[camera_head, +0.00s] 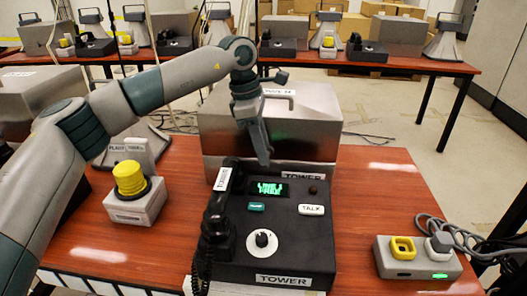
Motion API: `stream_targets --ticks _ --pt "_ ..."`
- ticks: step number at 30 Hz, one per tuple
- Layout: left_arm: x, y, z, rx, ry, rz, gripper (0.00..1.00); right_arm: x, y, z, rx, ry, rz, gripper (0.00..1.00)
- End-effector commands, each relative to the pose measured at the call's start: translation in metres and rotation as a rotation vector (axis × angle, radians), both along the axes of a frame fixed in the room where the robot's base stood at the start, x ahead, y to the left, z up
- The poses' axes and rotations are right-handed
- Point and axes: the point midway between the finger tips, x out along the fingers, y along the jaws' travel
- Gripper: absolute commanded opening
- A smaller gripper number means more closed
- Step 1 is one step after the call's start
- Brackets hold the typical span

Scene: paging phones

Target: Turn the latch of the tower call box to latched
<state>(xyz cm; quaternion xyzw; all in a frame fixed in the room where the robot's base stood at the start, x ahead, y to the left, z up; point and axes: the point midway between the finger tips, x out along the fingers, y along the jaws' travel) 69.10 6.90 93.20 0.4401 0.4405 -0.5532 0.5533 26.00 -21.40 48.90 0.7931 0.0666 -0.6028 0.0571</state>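The black tower call box (310,240) stands on the near table, with TOWER labels on its top and front edge. It has a handset (217,225) on its left side, a lit green display (269,189), a green button (257,207), a white TALK button (311,210) and a round white knob (262,240). I cannot tell which part is the latch. My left gripper (263,158) points down above the box's back edge, in front of the metal case. It appears apart from the controls; its finger gap is not clear. My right gripper is not in view.
A metal case (310,130) with a handle stands behind the call box. A grey base with a yellow button (130,180) stands at left. A grey unit with a yellow ring (402,247) and cables is at right. Bare tabletop (375,185) lies between.

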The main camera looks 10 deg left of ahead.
Motion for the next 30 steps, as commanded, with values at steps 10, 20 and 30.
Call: stream_targets --ticks 10,20,30 --pt "0.001 0.012 0.055 -0.002 -0.004 0.001 0.24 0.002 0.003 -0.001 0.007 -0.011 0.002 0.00" --pt "0.001 0.027 0.120 -0.003 -0.003 0.002 0.24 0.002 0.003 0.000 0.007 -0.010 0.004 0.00" --pt "0.000 0.036 0.157 -0.002 -0.001 0.000 0.24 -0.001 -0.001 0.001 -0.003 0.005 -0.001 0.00"
